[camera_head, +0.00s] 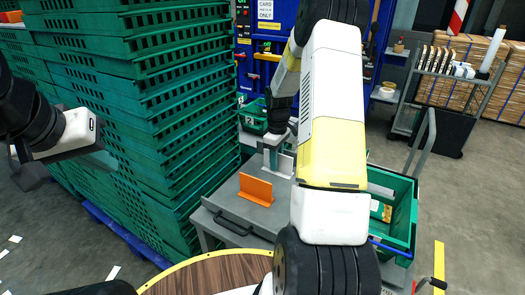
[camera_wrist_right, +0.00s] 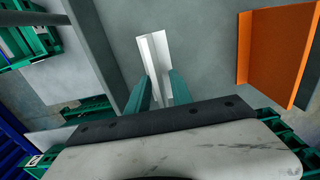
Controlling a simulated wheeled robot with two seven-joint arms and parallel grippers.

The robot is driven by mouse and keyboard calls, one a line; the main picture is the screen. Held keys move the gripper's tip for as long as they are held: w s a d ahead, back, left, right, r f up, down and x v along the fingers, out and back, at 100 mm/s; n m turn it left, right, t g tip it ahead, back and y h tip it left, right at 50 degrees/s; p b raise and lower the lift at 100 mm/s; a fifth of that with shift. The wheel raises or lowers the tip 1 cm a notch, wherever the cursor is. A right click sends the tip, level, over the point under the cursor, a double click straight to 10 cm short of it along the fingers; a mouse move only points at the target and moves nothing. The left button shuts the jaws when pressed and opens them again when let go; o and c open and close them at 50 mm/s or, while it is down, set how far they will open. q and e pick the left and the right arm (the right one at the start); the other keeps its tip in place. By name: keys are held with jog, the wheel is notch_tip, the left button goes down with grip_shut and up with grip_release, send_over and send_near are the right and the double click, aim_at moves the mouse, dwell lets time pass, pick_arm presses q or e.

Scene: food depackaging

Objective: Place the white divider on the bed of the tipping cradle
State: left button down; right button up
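The white divider (camera_wrist_right: 159,50) is an upright angled plate on a grey surface in the right wrist view; it also shows partly behind my right gripper in the head view (camera_head: 286,164). My right gripper (camera_wrist_right: 160,74) points down at it, with its teal fingers apart on either side of the divider's near end. A firm hold is not visible. My left gripper (camera_head: 104,158) is in the air at the left, away from the divider; its finger gap is unclear. I cannot tell which structure is the tipping cradle; my right arm hides part of the scene.
An orange divider (camera_head: 256,189) stands on the grey worktop (camera_head: 222,203), left of the white one. Stacked green crates (camera_head: 140,90) rise at the left. A green bin (camera_head: 402,205) is at the right. A yellow-edged round wooden table (camera_head: 205,275) is in front.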

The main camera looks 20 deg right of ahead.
notch_tip(320, 180, up, 12)
jog(key=s+a+r+m+t, duration=0.35)
jog(key=s+a+r, duration=0.45)
jog(key=s+r, duration=0.4)
jog(key=s+a+r+m+t+y, duration=0.1)
jog(key=s+a+r+m, duration=0.1)
jog(key=s, duration=0.5)
jog(key=s+a+r+m+t+y, duration=0.1)
jog(key=s+a+r+m, duration=0.1)
jog(key=s+a, duration=0.2)
jog(key=s, duration=0.2)
jog(key=shift+s+t, duration=0.35)
